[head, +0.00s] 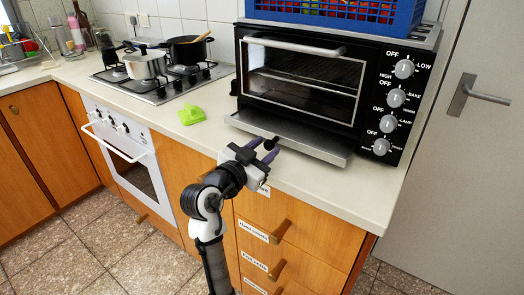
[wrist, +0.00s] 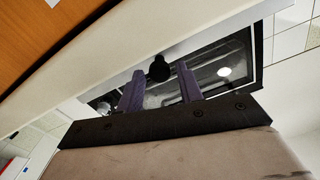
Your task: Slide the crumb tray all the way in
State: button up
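The crumb tray (head: 300,142) is a grey metal sheet sticking out from under the black toaster oven (head: 300,80), over the counter. A small black knob (wrist: 159,69) is at the tray's front; in the wrist view it shows between and just beyond my two purple fingertips. My gripper (head: 267,147) is at the tray's front edge, left of its middle. Its fingers are apart with a gap around the knob, and it holds nothing. Whether a finger touches the knob or tray cannot be told. The tray's back part is hidden under the oven.
A green object (head: 191,115) lies on the counter left of the oven. A gas hob (head: 155,90) with a steel pot (head: 145,66) and a black pan (head: 188,50) is further left. A blue crate (head: 340,12) sits on the oven. Drawers (head: 300,225) are below the counter.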

jog(key=shift+o, duration=0.7)
jog(key=b+v, duration=0.2)
jog(key=v, duration=1.1)
jog(key=shift+s+a, duration=0.25)
jog(key=shift+s, duration=0.1)
jog(key=shift+c, duration=0.2)
